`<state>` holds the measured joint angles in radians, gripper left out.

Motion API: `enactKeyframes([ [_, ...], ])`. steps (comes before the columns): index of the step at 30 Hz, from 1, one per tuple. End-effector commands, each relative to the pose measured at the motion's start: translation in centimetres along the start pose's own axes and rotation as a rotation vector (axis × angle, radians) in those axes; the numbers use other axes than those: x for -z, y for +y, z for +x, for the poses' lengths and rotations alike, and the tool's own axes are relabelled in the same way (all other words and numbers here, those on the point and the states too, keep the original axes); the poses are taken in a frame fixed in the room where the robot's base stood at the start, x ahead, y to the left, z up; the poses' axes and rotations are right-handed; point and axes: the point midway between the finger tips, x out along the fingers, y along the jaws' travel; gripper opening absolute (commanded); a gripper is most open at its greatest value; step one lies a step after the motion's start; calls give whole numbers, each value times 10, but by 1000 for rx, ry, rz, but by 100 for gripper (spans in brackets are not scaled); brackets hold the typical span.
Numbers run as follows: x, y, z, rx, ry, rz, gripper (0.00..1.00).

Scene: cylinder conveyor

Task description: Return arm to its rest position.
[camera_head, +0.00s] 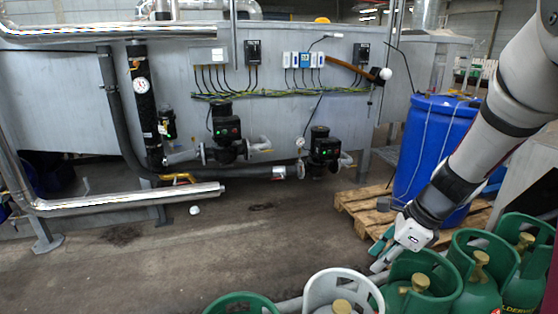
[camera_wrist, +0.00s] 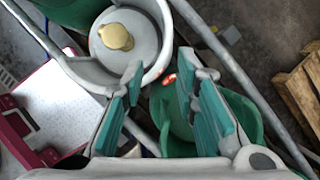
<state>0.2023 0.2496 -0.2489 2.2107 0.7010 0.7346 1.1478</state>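My arm reaches in from the upper right of the head view and points down and left. My gripper (camera_head: 378,257) is above the row of gas cylinders, just beyond the rims of the nearest green ones. In the wrist view my gripper (camera_wrist: 160,70) shows two teal-padded fingers spread apart, with nothing between them. A white-collared cylinder (camera_head: 340,279) with a brass valve stands left of the gripper; its collar also shows beyond the fingers in the wrist view (camera_wrist: 160,20). A green cylinder (camera_head: 425,262) stands just below and right of the gripper.
More green cylinders (camera_head: 490,246) stand to the right, and one green rim (camera_head: 240,300) is at bottom left. A metal rail (camera_head: 290,304) runs beside them. A blue barrel (camera_head: 432,130) on a wooden pallet (camera_head: 362,200) stands behind the arm. The floor at left is open.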

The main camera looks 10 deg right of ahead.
Motion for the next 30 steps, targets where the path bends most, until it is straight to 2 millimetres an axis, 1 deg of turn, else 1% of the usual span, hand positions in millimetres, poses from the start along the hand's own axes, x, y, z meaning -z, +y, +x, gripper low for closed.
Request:
enactKeyframes([
  [1,-10,10,-16,4,-4,-77,28],
  [2,-16,16,-25,5,-5,-134,28],
  [5,-36,46,-60,7,-2,-376,28],
  [6,-42,58,-74,8,3,-483,28],
  [8,-51,79,-94,10,12,-642,28],
  [9,-55,92,-107,11,22,-747,28],
  [11,-59,112,-125,11,40,-904,28],
  [12,-61,125,-137,13,54,-1007,28],
  [17,-61,175,-181,12,134,-1414,28],
  [18,-59,186,-191,10,160,-1513,28],
  [21,-52,212,-214,0,233,-1744,28],
  [25,-41,236,-235,-21,325,-1976,28],
  [27,-36,243,-242,-32,365,-2061,28],
  [30,-31,250,-248,-47,402,-2136,28],
])
